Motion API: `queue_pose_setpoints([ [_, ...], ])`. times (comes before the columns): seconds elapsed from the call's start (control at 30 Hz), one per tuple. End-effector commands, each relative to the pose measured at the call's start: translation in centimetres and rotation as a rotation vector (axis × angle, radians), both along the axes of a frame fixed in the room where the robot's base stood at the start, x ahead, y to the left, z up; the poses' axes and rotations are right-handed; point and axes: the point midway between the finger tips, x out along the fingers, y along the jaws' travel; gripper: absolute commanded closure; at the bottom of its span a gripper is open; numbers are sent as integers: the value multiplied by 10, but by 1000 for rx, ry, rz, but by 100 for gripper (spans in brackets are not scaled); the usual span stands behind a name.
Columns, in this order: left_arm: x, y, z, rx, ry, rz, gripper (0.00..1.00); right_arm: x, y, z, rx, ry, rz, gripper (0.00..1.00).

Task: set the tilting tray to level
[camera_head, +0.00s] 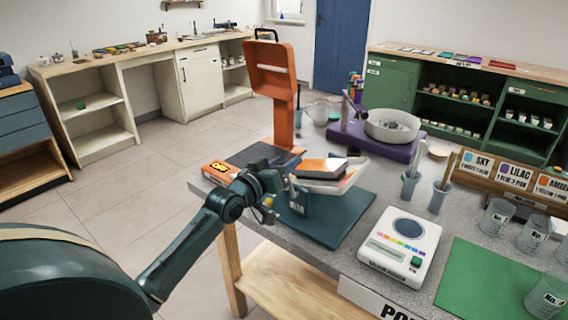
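What looks like the tilting tray is a shallow white tray (326,187) above a dark teal base plate (325,222) on the grey work table. A flat orange and black item (322,167) lies on or just over it. The tray looks slightly sloped, but its exact angle is hard to tell. My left arm comes in from the lower left, and my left gripper (277,193) is at the tray's left side, close to the stand under it. Its fingers are small and overlap the stand, so I cannot tell if they touch it or are shut. My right gripper is not in view.
A white scale (400,240) and a green mat (492,283) lie to the right. Grey cups (439,197) and a purple-based bowl unit (390,125) stand further back.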

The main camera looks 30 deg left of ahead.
Motion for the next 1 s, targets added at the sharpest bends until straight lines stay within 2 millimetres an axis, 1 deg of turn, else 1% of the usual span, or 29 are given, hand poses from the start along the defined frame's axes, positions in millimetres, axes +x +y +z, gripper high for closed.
queue_pose_setpoints([
  [0.03,0,0,0,0,0,0,64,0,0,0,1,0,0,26],
  [0.07,0,0,0,0,0,0,66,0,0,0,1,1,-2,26],
  [0.47,0,0,0,0,0,0,99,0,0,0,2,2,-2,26],
  [0.67,0,0,0,0,0,0,100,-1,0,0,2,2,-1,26],
  [0.77,0,-2,2,19,-1,0,100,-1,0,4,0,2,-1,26],
  [0.9,-1,-14,9,145,-9,-1,100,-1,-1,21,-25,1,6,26],
  [0.97,-2,-20,10,212,-14,-1,100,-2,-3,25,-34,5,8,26],
  [1.0,-2,-23,10,253,-16,-1,100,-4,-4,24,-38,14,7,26],
])
